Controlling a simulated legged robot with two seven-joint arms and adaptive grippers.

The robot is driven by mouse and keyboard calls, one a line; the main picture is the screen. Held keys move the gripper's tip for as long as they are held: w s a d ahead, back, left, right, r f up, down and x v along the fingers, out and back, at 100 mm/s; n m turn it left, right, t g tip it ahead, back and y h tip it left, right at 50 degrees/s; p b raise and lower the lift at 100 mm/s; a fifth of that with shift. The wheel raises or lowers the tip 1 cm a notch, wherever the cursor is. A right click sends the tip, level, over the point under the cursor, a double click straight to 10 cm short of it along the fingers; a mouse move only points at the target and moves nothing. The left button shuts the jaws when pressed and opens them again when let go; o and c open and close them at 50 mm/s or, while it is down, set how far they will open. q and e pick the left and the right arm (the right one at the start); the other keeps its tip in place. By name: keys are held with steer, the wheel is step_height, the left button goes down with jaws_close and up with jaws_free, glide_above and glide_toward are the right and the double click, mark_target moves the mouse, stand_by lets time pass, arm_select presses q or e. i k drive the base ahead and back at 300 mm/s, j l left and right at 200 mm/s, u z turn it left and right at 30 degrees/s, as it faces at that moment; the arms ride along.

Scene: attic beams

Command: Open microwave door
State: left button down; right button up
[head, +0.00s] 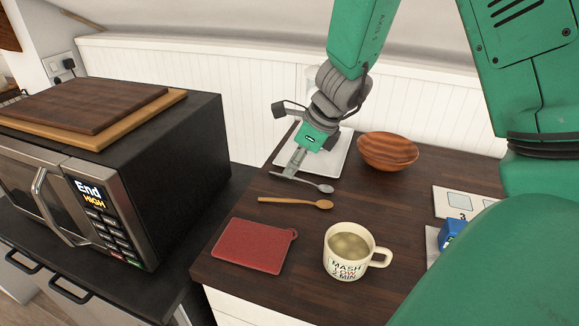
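The microwave (180,150) is black with a steel front and stands at the left. Its door (20,185) looks shut, with a curved silver handle (42,200) beside the control panel. The panel display reads "End HIGH". My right gripper (291,170) points down over the wooden counter, well to the right of the microwave. Its fingertips are at the handle of a metal spoon (318,186). I cannot tell whether they are shut on it or only above it. My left gripper is not in view.
Two wooden boards (90,105) lie on the microwave. The counter (290,225) holds a wooden spoon (290,202), a red board (252,246), a full mug (345,260), a white square plate (330,162) and a wooden bowl (388,148). A blue item (451,233) is at the right.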

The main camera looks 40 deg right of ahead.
mark_target(74, 222)
steer(key=k+j, duration=0.35)
steer(key=j, duration=0.15)
steer(key=k+j, duration=0.4)
steer(key=j, duration=0.1)
